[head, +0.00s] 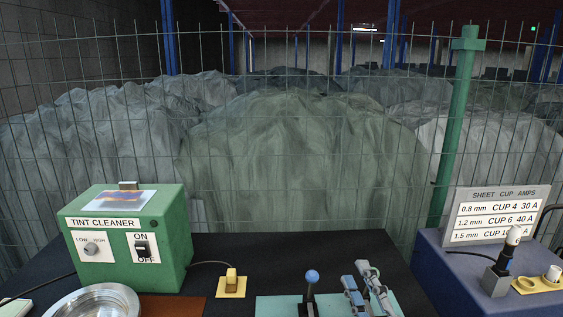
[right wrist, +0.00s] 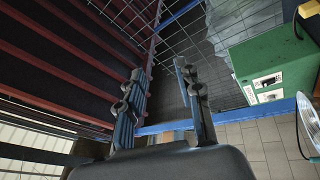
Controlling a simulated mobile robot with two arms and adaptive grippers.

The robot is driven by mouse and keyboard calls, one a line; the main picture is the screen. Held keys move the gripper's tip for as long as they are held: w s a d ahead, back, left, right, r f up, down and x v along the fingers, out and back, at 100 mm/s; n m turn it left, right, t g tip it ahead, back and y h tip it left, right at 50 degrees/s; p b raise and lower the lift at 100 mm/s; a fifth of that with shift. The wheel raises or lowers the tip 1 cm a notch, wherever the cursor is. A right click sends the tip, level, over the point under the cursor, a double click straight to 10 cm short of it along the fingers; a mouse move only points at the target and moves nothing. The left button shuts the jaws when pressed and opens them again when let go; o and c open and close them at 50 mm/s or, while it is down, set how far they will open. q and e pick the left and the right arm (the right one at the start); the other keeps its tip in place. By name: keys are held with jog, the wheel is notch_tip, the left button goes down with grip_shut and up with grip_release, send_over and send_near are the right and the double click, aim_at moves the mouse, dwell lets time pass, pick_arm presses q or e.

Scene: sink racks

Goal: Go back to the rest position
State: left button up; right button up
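My right gripper (head: 357,273) shows at the bottom of the head view, right of the middle, with its fingers pointing up over the teal mat (head: 270,306). In the right wrist view its two fingers (right wrist: 160,72) stand apart with nothing between them, so it is open and empty. In the head view a blue-balled lever (head: 312,276) stands left of the right gripper, apart from it. My left gripper is in neither view.
A green tint cleaner box (head: 125,265) and a metal bowl (head: 95,301) are at the left. A small yellow block (head: 231,281) sits between box and mat. A blue unit (head: 450,275) with a sign (head: 497,214) stands at the right. A wire fence (head: 300,130) runs behind the table.

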jog(key=s+d+f+m+g+h, duration=0.3)
jog(key=d+f+m+g, duration=0.15)
jog(key=f, duration=0.45)
jog(key=s+d+f+m+g+h, duration=0.35)
jog(key=f+m, duration=0.25)
jog(key=f, duration=0.2)
jog(key=s+a+f+m+g, duration=0.1)
jog(key=s+f+m+g, duration=0.1)
jog(key=s+f+g, duration=0.55)
jog(key=s+f+m+g, duration=0.25)
jog(key=s+f, duration=0.25)
jog(key=s, duration=0.6)
jog(key=s+a+f+x, duration=0.1)
jog(key=s+x, duration=0.2)
jog(key=x, duration=0.9)
jog(key=s+x, duration=0.2)
jog(key=x, duration=1)
jog(key=s+d+f+g, duration=0.1)
jog(key=s+d+f, duration=0.1)
jog(key=s+f, duration=1.6)
jog(key=shift+s+g+y, duration=0.2)
jog(key=shift+g+y, duration=0.1)
jog(key=shift+y, duration=0.05)
